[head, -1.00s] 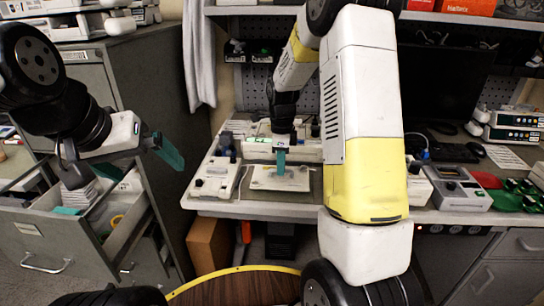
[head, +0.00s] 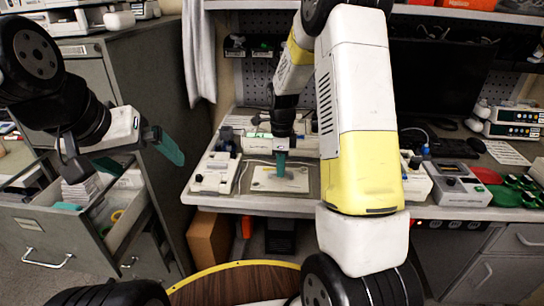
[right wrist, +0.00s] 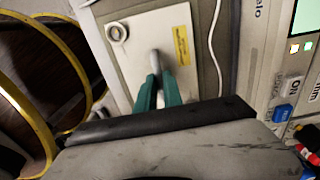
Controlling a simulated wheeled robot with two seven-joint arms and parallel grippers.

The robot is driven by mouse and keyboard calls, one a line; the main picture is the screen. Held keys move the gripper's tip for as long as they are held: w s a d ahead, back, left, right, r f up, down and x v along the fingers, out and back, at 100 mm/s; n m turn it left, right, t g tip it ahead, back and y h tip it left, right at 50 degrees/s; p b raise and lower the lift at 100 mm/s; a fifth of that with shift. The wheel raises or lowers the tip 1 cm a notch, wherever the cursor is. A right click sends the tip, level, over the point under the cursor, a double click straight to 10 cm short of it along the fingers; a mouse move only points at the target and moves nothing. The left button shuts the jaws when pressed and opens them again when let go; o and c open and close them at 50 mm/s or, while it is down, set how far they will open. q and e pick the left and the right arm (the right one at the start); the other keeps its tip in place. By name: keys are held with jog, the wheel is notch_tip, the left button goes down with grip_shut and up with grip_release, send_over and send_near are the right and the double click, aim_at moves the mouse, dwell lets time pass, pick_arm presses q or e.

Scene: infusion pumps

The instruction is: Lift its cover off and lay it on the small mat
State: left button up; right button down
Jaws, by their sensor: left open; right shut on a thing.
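The cover, a flat cream plate (head: 279,181) with a yellow label and a ring near one corner, lies flat over the small dark mat (head: 315,180) on the bench. I cannot tell whether it fully touches the mat. It fills the middle of the right wrist view (right wrist: 140,45), with a strip of the mat (right wrist: 205,35) beside it. My right gripper (head: 281,172) is shut on the cover's grey knob (right wrist: 157,60). My left gripper (head: 168,148) is open and empty over the cabinet side, away from the bench.
A device with a screen and blue button (right wrist: 285,110) stands beside the mat, and a white cable (right wrist: 214,60) runs between. A white device (head: 214,172) stands left of the mat. A grey box (head: 460,186) is at right. An open drawer (head: 125,225) lies below my left gripper.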

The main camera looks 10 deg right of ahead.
jog(key=c, duration=1.4)
grip_release()
jog(key=shift+r, duration=3.5)
